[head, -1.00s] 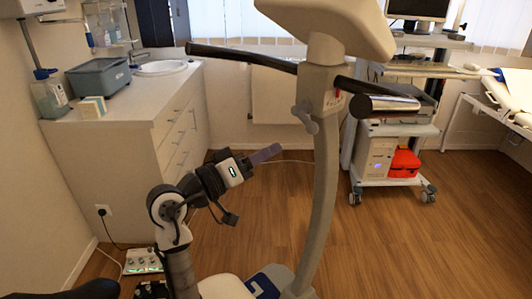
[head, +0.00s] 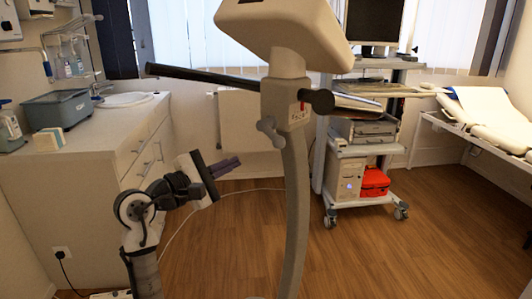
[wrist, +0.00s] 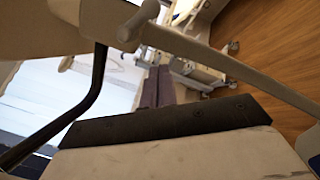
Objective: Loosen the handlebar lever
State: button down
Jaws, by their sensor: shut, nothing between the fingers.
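The grey handlebar lever (head: 270,132) sits on the upper left side of the exercise bike's pale post (head: 293,200), just below the black handlebar (head: 200,77). In the wrist view, a pale lever-like knob (wrist: 138,22) shows at the top, by the post (wrist: 225,65), with the dark handlebar (wrist: 90,105) at the left. My gripper (head: 238,162) is left of the post and lower than the lever, pointing right. Its dark fingers (wrist: 157,72) are together and empty, apart from the lever.
A white cabinet (head: 80,185) with a sink (head: 125,99) stands at the left. A wheeled equipment cart (head: 365,150) is behind the bike, and an examination couch (head: 490,125) stands at the right. Wooden floor (head: 400,260) right of the post is clear.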

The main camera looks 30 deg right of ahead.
jog(key=s+d+r+p, duration=0.1)
jog(key=d+r+p, duration=0.1)
jog(key=d, duration=0.7)
jog(key=shift+s+r+n, duration=0.2)
jog(key=shift+r+n, duration=0.1)
jog(key=shift+r, duration=0.1)
jog(key=shift+r+p, duration=0.1)
jog(key=shift+p, duration=0.25)
jog(key=shift+s+n+p, duration=0.15)
jog(key=shift+n+p, duration=0.15)
jog(key=shift+p, duration=0.35)
